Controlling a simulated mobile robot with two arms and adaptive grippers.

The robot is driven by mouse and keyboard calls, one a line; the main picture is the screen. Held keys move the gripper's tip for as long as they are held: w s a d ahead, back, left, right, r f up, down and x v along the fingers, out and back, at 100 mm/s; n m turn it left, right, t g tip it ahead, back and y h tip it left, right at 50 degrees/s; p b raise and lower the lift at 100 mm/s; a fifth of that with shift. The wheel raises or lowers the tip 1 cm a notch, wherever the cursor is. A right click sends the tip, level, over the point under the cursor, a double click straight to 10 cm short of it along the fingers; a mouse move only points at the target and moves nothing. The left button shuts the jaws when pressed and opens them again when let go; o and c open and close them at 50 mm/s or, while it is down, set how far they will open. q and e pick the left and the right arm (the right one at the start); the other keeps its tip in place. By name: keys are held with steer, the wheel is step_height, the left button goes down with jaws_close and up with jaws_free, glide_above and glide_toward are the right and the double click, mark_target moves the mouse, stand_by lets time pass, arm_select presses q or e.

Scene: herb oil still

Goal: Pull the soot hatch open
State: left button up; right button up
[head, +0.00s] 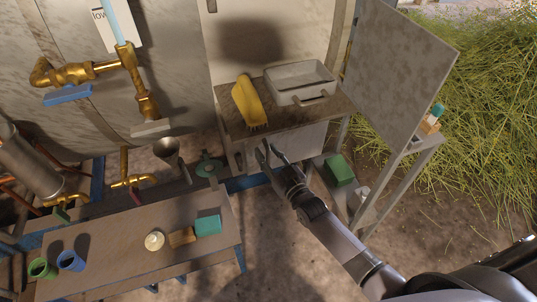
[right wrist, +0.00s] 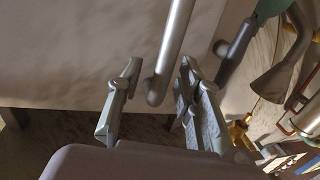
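A pale, flat panel below the brown worktop, which looks like the soot hatch (head: 288,143), faces me in the head view. It fills the upper left of the right wrist view (right wrist: 75,50) and looks closed. A round metal bar handle (right wrist: 174,45) stands in front of it. My right gripper (head: 268,153) is at the panel's left part. In the right wrist view its fingers (right wrist: 160,75) are open, with the end of the handle between them. I see gaps on both sides, so it is not gripped. My left gripper is not in view.
A yellow scoop-like piece (head: 248,102) and a grey tray (head: 300,82) sit on the worktop above. A funnel (head: 167,149) and a green valve wheel (head: 209,167) are to the left. A low bench (head: 120,245) holds small items. A green box (head: 339,169) is at right.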

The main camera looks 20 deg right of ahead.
steer(key=shift+c, duration=0.4)
jaws_close()
stand_by(0.4)
